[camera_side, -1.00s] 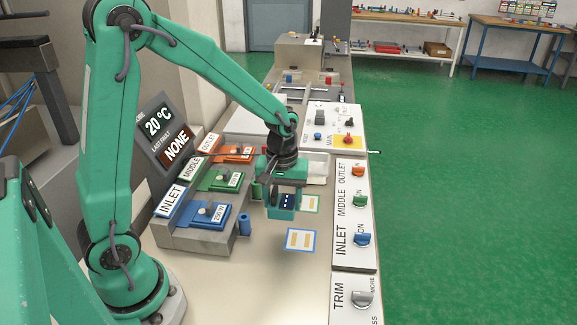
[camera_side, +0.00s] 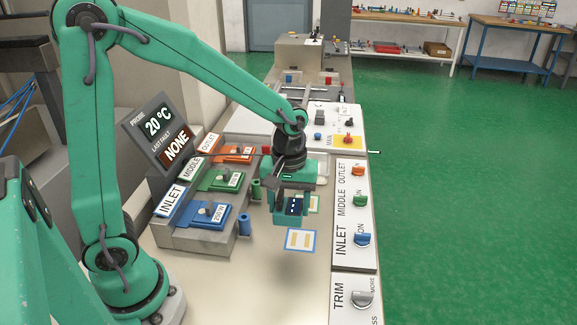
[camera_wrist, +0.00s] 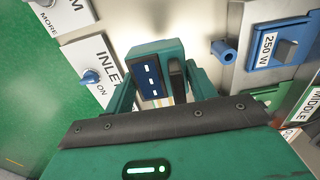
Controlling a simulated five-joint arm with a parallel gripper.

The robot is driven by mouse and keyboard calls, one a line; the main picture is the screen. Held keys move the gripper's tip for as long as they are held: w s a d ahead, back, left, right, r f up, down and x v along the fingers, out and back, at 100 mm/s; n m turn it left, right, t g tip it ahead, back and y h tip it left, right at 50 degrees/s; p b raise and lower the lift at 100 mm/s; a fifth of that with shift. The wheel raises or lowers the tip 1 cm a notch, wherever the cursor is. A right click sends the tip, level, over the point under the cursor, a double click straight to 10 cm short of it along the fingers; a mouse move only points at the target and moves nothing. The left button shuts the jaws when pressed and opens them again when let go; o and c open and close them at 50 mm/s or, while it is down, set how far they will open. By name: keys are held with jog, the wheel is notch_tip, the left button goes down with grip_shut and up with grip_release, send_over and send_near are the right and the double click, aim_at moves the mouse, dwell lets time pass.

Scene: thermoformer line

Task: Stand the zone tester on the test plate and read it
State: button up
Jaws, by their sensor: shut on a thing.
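The zone tester (camera_side: 290,208) is a teal block with a dark blue face bearing white marks. My gripper (camera_side: 289,194) is shut on it and holds it roughly upright. In the wrist view the tester (camera_wrist: 154,74) sits between the fingers. A blue-bordered white plate with tan strips (camera_side: 300,240) lies on the bench just in front of and below the tester in the side view. A green-bordered plate (camera_side: 314,204) is partly hidden behind the tester. The tester appears above the bench; its exact height is unclear. The display (camera_side: 158,127) reads 20 °C and NONE.
The blue inlet block (camera_side: 208,212), green middle block (camera_side: 222,180) and orange outlet block (camera_side: 238,153) stand left on a stepped grey base. A blue cylinder (camera_side: 244,224) stands beside it. The switch panel (camera_side: 352,195) with inlet, middle and outlet knobs runs along the right.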

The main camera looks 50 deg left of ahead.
jog(key=s+d, duration=0.3)
jog(key=d, duration=0.6)
jog(key=w+a+f, duration=0.2)
jog(key=a, duration=0.1)
jog(key=w+a+f, duration=0.2)
jog(key=w+a, duration=0.1)
jog(key=w+a+f, duration=0.2)
jog(key=a, duration=0.2)
jog(key=shift+w+f, duration=0.15)
jog(key=shift+f, duration=0.15)
jog(key=shift+f, duration=0.15)
jog(key=shift+d+f, duration=0.1)
jog(key=shift+f, duration=1.75)
jog(key=shift+f, duration=0.15)
jog(key=o, duration=1.1)
